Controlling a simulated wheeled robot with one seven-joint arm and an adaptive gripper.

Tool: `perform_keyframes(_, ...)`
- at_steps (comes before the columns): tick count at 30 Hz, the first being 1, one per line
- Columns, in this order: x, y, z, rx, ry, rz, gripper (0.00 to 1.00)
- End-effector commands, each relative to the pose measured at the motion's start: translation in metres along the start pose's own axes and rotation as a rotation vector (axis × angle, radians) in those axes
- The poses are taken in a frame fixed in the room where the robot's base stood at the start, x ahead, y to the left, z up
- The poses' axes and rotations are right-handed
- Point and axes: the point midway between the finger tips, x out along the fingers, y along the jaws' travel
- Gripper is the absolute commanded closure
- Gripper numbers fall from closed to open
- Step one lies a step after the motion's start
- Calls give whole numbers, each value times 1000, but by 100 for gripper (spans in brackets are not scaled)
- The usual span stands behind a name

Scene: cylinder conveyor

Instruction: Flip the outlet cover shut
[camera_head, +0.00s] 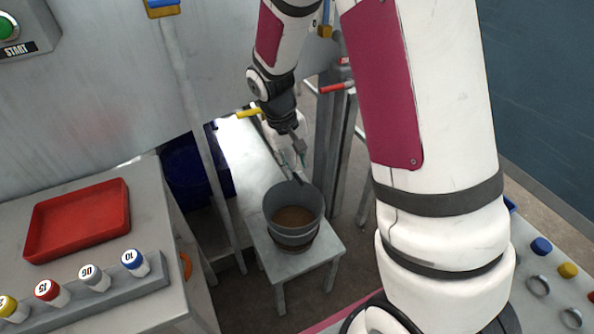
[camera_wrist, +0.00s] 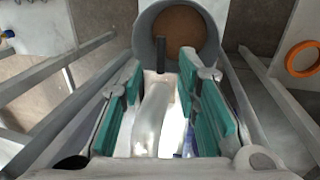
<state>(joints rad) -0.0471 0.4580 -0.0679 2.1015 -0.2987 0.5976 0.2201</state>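My gripper (camera_head: 293,168) points down beside the near part of the machine, just behind and above the rim of a grey bucket (camera_head: 293,240). In the wrist view, its two teal finger pads (camera_wrist: 162,105) stand apart, with a pale, bright strip showing between them. I cannot tell whether that strip is touched by the fingers. A dark upright peg (camera_wrist: 160,54) shows near the bucket's rim. The outlet cover is not clearly distinguishable, and the arm hides part of the outlet area. The bucket holds brown material and also shows in the wrist view (camera_wrist: 147,38).
The bucket stands on a grey stool (camera_head: 325,247). A yellow handle (camera_head: 248,113) and a red handle (camera_head: 337,88) stick out near my wrist. A bench at left carries a red tray (camera_head: 78,220) and numbered cylinders. An orange ring (camera_wrist: 302,58) hangs at right in the wrist view.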

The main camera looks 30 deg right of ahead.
Motion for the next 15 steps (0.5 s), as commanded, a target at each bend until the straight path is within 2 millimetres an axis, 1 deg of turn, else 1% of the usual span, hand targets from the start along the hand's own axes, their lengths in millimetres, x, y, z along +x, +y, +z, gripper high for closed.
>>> perform_keyframes(1,-12,0,-1,0,5,0,70)
perform_keyframes(6,-45,0,-1,0,4,0,70)
perform_keyframes(9,-60,0,-1,0,3,0,70)
perform_keyframes(12,-70,0,-1,-1,3,0,70)
perform_keyframes(15,-75,0,0,-1,1,0,70)
